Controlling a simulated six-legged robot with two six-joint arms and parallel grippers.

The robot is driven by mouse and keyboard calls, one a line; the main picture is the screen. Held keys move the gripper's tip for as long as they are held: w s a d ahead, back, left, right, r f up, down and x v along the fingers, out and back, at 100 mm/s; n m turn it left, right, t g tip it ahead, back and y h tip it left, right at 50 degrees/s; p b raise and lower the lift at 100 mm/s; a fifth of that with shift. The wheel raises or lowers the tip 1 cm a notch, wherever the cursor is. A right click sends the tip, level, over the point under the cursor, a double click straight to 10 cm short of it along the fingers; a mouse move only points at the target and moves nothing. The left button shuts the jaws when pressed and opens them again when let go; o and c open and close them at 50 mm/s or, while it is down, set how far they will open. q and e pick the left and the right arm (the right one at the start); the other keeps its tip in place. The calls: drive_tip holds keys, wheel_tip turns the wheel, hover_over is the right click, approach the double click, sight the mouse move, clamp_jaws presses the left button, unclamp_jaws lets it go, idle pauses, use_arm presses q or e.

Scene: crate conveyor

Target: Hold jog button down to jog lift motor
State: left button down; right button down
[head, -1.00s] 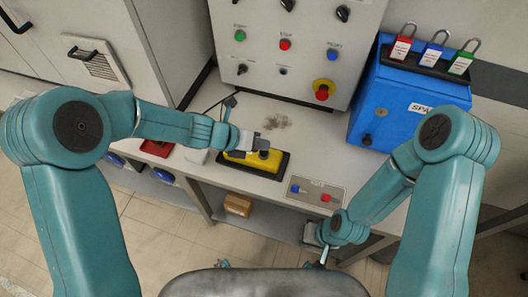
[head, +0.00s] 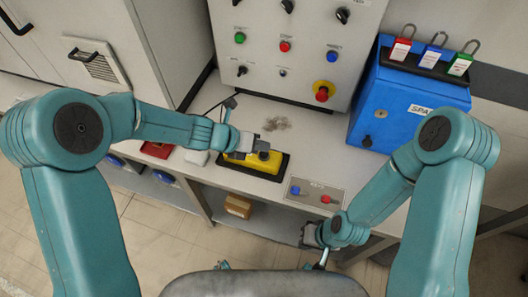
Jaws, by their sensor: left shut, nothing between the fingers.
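A yellow control box (head: 266,164) lies in a black tray (head: 283,167) on the bench, near its front edge. A dark button seems to sit on its top, partly hidden by my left gripper (head: 259,148). I cannot read any label on it. The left gripper is shut and empty, with its fingertips at the box's top by that button. I cannot tell whether they touch or press it. My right gripper (head: 308,236) hangs low in front of the bench, away from the box; its fingers are too small to judge.
A grey control panel (head: 262,65) with coloured buttons and a red emergency stop (head: 322,91) stands behind. A blue lockout box (head: 392,105) with padlocks stands at right. A key plate (head: 314,193) lies right of the tray. A red item (head: 157,149) lies left.

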sight(260, 154)
use_arm(q)
drive_tip(key=shift+f, duration=0.1)
idle(0.7)
drive_tip(key=shift+f+b, duration=0.35)
drive_tip(key=shift+f+b, duration=0.4)
drive_tip(key=shift+f, duration=0.1)
idle(1.4)
drive_tip(key=shift+r, duration=0.1)
idle(1.6)
drive_tip(key=shift+r+p, duration=0.85)
drive_tip(key=shift+p, duration=0.05)
wheel_tip(260, 154, up, 5)
drive_tip(key=p, duration=0.5)
